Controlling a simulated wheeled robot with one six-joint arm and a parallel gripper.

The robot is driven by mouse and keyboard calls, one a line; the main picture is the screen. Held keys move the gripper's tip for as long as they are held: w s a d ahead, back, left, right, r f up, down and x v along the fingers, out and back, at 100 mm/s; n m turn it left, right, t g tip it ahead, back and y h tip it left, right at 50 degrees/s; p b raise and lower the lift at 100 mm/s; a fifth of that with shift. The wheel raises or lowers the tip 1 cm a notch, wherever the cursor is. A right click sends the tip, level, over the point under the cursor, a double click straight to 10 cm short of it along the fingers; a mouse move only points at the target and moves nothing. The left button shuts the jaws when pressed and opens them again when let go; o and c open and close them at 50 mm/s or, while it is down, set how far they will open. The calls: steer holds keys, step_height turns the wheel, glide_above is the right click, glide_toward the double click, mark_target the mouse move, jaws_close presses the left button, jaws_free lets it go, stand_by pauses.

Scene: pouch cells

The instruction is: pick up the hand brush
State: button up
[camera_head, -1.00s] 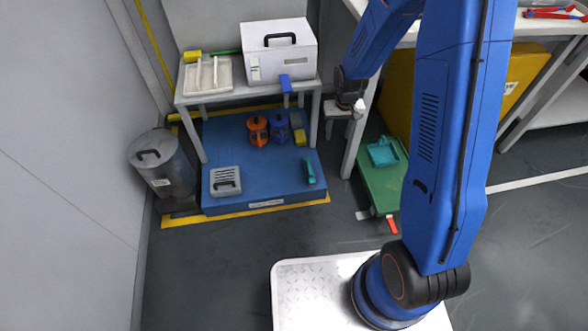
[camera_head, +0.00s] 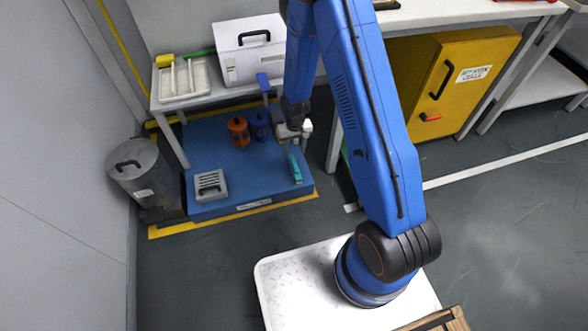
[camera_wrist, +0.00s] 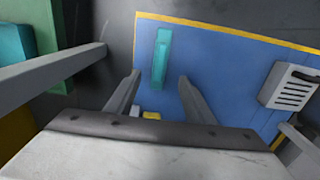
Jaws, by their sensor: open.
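The teal hand brush (camera_head: 295,169) lies on the blue platform (camera_head: 265,188) near its right end. In the wrist view the long, narrow brush (camera_wrist: 160,58) points roughly away from my gripper, in line with the gap between the fingers. My gripper (camera_head: 292,130) is at the platform's right side, just behind and above the brush in the head view. In the wrist view my gripper (camera_wrist: 159,78) is open and empty, its two fingers apart. Part of the brush's far end is hidden by my gripper in the head view.
Grey table legs (camera_wrist: 50,72) stand beside my gripper, under a table with a white box (camera_head: 250,62). A grey vented box (camera_head: 210,187) and orange (camera_head: 239,133) and blue containers (camera_head: 260,127) share the platform. A teal dustpan (camera_wrist: 14,42) lies on a green surface at left.

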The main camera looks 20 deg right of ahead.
mark_target(295, 164)
steer(key=shift+f, duration=5.7)
steer(key=c, duration=1.2)
